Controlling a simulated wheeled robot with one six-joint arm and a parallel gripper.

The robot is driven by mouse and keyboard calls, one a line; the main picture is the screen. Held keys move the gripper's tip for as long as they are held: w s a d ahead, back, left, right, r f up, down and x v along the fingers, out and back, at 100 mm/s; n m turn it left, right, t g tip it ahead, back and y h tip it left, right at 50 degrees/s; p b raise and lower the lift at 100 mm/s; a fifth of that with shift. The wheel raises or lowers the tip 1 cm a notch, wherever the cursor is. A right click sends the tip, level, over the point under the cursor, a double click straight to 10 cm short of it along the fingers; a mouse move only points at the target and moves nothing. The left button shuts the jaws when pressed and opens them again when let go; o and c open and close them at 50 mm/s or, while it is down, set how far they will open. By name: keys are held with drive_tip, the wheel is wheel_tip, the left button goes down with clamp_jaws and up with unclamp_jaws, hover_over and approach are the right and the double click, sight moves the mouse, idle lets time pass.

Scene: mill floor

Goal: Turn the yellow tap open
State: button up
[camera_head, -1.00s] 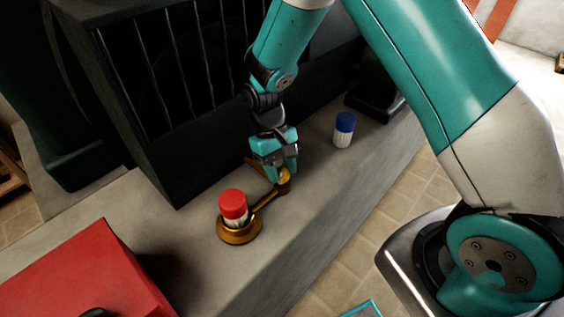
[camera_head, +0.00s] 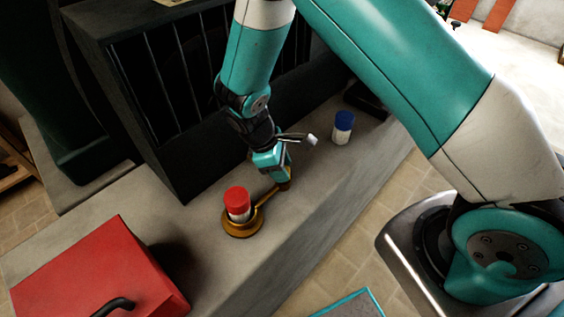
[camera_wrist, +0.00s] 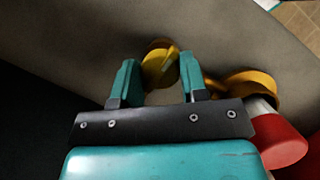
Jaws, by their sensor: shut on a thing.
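The yellow tap (camera_head: 262,203) is a brass-coloured arm lying low over the grey ledge, with a round dish-like end and a smaller far end. My gripper (camera_head: 284,177) points down onto the far end and partly hides it. In the wrist view the far end of the tap (camera_wrist: 160,66) shows between the two teal fingers of my gripper (camera_wrist: 158,78), which are shut on it. The wide round end is to the right there. A red-capped white jar (camera_head: 237,205) stands upright at the wide round end; it also shows in the wrist view (camera_wrist: 284,143).
A blue-capped white jar (camera_head: 343,128) stands on the grey ledge (camera_head: 290,235), right of my gripper. A dark barred housing (camera_head: 160,120) rises close behind my gripper. A red box (camera_head: 95,275) with a black handle is at the lower left. The ledge front is clear.

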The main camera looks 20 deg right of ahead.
drive_tip(key=shift+n, duration=0.6)
drive_tip(key=shift+t, duration=0.3)
drive_tip(key=o, duration=0.9)
drive_tip(key=v, duration=1.7)
drive_tip(key=shift+w+a+r, duration=0.1)
drive_tip(key=shift+a+r, duration=0.1)
